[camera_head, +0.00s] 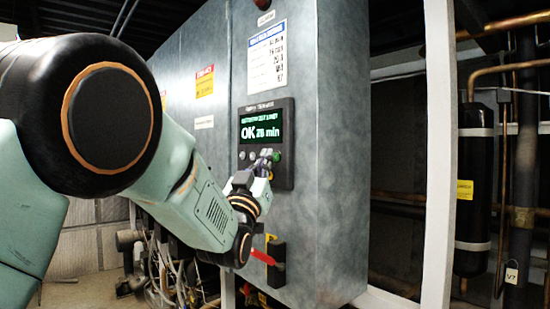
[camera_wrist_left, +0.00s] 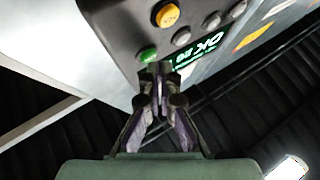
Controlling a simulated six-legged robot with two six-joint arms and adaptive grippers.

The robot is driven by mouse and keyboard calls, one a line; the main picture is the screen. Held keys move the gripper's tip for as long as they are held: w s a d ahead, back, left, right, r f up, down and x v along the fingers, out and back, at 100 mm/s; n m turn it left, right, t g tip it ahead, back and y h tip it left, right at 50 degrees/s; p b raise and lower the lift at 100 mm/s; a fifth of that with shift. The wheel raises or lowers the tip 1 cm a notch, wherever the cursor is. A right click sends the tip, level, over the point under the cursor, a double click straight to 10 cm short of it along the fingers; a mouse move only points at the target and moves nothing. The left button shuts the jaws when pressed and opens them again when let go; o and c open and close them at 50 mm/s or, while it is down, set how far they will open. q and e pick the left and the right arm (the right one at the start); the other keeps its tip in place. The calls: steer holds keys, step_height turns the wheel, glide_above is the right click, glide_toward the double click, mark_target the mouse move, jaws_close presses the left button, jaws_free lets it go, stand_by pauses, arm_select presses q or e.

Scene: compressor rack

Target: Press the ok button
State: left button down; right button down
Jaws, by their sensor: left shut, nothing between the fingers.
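The control panel (camera_head: 284,112) is a dark box on the grey cabinet, with a lit screen (camera_head: 261,125) reading "OK 26 min". Under the screen is a row of small grey buttons (camera_head: 242,155) and a green button (camera_head: 277,157) at the right end. No "ok" label on a button is readable. My left gripper (camera_head: 265,155) is shut and empty, its tips in front of the row, just left of the green button. In the left wrist view, the tips (camera_wrist_left: 160,68) overlap the panel edge beside the green button (camera_wrist_left: 148,53); contact cannot be told. My right gripper is out of view.
An orange-yellow button (camera_wrist_left: 168,14) sits beside the row in the left wrist view. A red-handled switch (camera_head: 263,257) is on the cabinet (camera_head: 344,130) below the panel. A white post (camera_head: 438,150), a black cylinder (camera_head: 473,180) and copper pipes stand to the right.

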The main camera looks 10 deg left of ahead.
arm_select(q)
steer(key=shift+w+d, duration=0.25)
steer(key=shift+w, duration=0.1)
stand_by(0.7)
stand_by(0.3)
steer(key=shift+s+a+f+b, duration=0.1)
steer(key=shift+s+a+b, duration=0.4)
steer(key=shift+s+b, duration=0.1)
steer(key=shift+s, duration=0.1)
steer(key=s+a+b, duration=0.1)
steer(key=s, duration=0.1)
steer(key=s+a+b, duration=0.1)
steer(key=a, duration=0.1)
steer(key=shift+s, duration=0.4)
